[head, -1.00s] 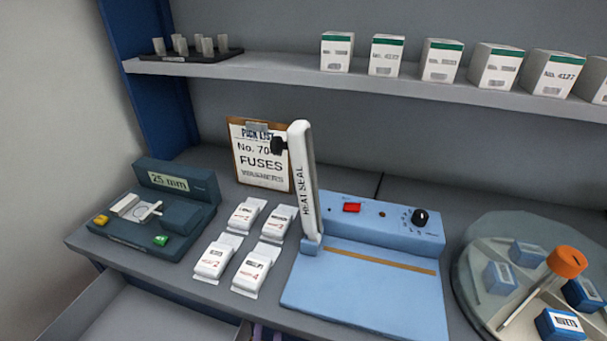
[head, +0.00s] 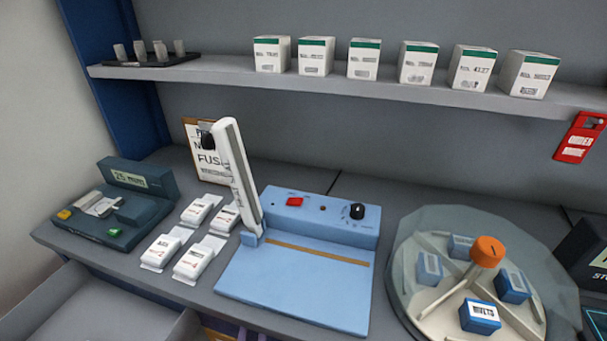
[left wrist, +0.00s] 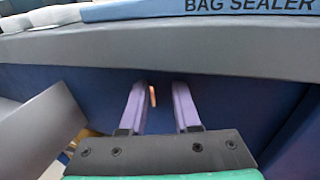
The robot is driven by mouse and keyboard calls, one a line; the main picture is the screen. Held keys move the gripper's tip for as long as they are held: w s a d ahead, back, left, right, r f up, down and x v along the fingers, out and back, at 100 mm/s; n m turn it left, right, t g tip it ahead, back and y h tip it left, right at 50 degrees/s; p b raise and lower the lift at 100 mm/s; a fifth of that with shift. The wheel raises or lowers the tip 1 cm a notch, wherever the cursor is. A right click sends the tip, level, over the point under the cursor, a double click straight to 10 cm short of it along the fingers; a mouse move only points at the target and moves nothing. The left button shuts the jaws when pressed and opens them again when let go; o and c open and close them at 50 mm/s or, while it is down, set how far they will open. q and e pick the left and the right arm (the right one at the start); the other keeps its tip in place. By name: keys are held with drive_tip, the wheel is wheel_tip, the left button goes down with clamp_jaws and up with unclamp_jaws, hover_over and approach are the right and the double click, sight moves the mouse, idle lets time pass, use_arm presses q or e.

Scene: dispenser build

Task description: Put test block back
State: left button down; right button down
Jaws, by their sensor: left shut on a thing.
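My left gripper (left wrist: 159,100) shows in the left wrist view with its two purple fingers in front of the dark blue bench front, below the bench edge. A small orange-brown piece (left wrist: 152,95) shows between the fingers, close to the left one. Most of what it holds is hidden, and I cannot tell if that piece is the test block. In the head view, only a bit of purple shows at the bottom edge. A dark green gauge (head: 115,205) reading 25 mm stands at the bench's left, with a pale metal part on top. My right gripper is not in view.
An open drawer (head: 100,310) juts out at lower left. White packets (head: 194,257), a blue bag sealer (head: 300,290) with its arm raised, and a round turntable (head: 410,290) fill the bench. The shelf (head: 230,72) holds white boxes and a dark peg tray (head: 145,60).

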use_arm(q)
drive_tip(key=a, duration=0.6)
drive_tip(key=shift+a+r, duration=0.2)
drive_tip(key=shift+a, duration=0.2)
drive_tip(key=shift+f, duration=0.1)
drive_tip(key=shift+s, duration=0.1)
